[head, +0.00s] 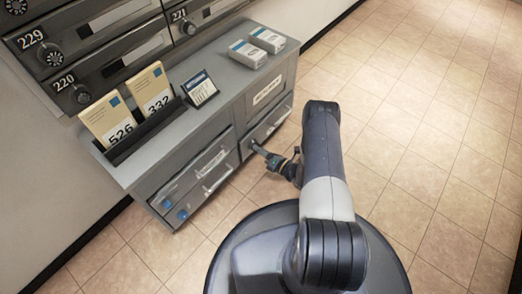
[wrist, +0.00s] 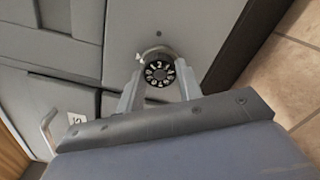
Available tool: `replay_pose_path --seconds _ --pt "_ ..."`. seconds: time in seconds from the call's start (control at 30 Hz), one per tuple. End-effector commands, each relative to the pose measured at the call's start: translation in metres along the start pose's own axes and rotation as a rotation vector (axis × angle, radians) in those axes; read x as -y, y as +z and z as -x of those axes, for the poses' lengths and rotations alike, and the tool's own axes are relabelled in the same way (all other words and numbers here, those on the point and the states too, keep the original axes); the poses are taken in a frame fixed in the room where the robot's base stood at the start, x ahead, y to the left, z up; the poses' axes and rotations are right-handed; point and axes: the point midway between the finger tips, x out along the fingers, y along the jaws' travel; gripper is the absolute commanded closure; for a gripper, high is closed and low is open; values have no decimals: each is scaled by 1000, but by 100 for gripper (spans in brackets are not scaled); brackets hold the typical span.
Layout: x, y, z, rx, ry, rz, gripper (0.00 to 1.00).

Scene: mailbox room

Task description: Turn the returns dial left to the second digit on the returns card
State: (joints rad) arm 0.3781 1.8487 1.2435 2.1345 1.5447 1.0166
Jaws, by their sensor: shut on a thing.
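The returns dial (wrist: 159,75) is a round black dial with white digits, on a grey cabinet front in the wrist view. A pale ring shows behind it, with a small white mark at its upper left. A digit that looks like a 2 is near the top; the others are too small to read surely. My gripper (wrist: 160,86) is shut on the dial, one finger on each side. In the head view my gripper (head: 260,151) reaches the right-hand lower front of the cabinet and hides the dial.
The low grey cabinet (head: 222,105) has labelled fronts and a lower left drawer with blue knobs. On top are envelopes marked 526 (head: 109,122) and 332 (head: 154,90), and two small boxes (head: 248,54). Numbered mailboxes (head: 100,55) are behind. Tiled floor is clear at right.

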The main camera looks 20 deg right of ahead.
Motion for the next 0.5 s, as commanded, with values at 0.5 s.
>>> replay_pose_path --seconds 0.5 --pt "0 0 0 0 -1 306 89"
